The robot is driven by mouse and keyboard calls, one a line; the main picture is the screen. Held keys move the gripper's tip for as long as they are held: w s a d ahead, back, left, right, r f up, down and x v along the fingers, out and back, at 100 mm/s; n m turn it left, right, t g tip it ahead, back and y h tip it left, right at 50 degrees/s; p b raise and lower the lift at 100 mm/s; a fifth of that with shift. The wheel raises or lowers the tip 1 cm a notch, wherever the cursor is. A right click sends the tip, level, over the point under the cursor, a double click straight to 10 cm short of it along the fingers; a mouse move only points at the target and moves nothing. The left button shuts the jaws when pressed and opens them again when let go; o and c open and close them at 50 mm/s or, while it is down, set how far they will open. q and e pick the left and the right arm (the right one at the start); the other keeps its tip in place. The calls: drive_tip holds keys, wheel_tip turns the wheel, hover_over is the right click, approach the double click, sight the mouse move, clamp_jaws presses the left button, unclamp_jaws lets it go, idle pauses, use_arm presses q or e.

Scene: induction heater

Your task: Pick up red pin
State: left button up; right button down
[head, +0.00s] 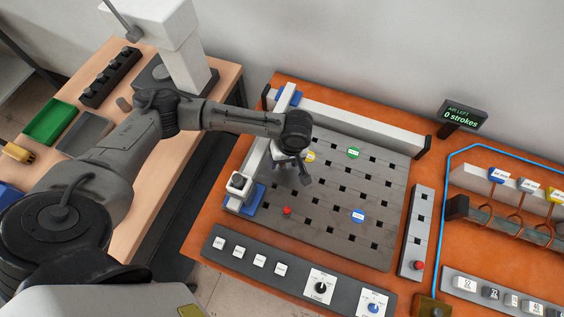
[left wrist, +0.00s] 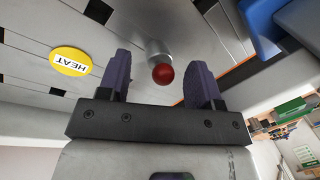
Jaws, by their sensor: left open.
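A red pin (head: 287,210), seen as a small red knob, is on the left part of the grey slotted board (head: 330,235). In the left wrist view, a red ball-shaped knob (left wrist: 163,73) on a short pale grey cylinder shows between my fingers. My left gripper (head: 303,172) is above the board, just up and to the right of the pin in the head view. In the left wrist view my left gripper (left wrist: 158,80) is open, with a dark finger on either side of the red knob and visible gaps. My right gripper is not in view.
Yellow (head: 310,156), green (head: 353,153) and blue (head: 358,216) labelled discs lie on the board. A white rail with a blue-footed block (head: 240,185) borders its left side. A control panel (head: 270,268) stands in front. Another red knob (head: 418,265) is on the right strip.

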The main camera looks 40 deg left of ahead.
use_arm(q)
drive_tip(key=shift+f, duration=0.45)
drive_tip(key=shift+c, duration=0.2)
drive_tip(key=c, duration=1)
drive_tip(key=shift+r, duration=0.1)
drive_tip(key=shift+c, duration=0.2)
